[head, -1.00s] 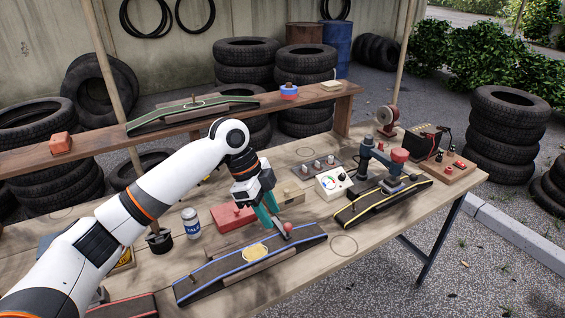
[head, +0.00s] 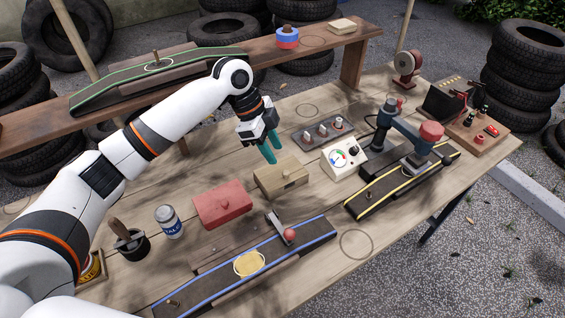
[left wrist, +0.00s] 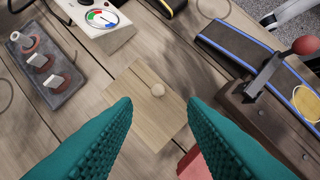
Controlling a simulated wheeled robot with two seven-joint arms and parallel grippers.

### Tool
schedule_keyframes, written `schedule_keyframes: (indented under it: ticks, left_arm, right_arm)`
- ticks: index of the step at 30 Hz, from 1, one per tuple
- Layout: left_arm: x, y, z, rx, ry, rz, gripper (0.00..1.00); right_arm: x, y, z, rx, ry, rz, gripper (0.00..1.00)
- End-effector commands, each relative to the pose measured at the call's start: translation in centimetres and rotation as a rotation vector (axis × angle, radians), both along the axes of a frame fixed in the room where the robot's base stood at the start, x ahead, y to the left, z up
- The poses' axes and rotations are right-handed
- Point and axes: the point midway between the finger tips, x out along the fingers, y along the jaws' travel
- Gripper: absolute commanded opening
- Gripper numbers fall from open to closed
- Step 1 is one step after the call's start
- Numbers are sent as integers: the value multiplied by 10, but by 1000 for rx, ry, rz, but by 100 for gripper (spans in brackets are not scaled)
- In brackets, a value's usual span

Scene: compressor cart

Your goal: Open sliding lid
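I see no gap in the top. My left gripper (head: 268,154) has teal fingers and hangs above and just behind the box in the head view. In the left wrist view the fingers (left wrist: 160,105) are spread with nothing between them; they seem apart from the box. My right gripper is not in view.
A red box (head: 222,205) stands left of the wooden box. A gauge box (head: 343,158) and a grey pegged plate (head: 322,132) stand to the right. A blue-edged ramp (head: 215,284) with a red-ball lever (head: 290,234) lies in front. A can (head: 169,222) stands at left.

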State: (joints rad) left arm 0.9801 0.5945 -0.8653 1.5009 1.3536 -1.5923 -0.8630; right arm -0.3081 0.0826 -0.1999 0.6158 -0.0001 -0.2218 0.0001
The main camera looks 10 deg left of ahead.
Motion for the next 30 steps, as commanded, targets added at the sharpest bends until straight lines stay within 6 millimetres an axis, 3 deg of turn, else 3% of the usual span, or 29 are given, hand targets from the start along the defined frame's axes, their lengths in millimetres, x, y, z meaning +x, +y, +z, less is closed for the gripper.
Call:
schedule_keyframes:
  ticks: [9,15,23,30]
  left_arm:
    - [0,-22,-51,0,2,-1,39]
    - [0,-26,-63,0,0,1,39]
    - [0,-26,-64,0,0,0,39]
    - [0,-27,-64,0,0,0,1]
  right_arm:
    - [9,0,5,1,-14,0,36]
    - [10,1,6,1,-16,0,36]
    - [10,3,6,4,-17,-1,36]
    - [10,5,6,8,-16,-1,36]
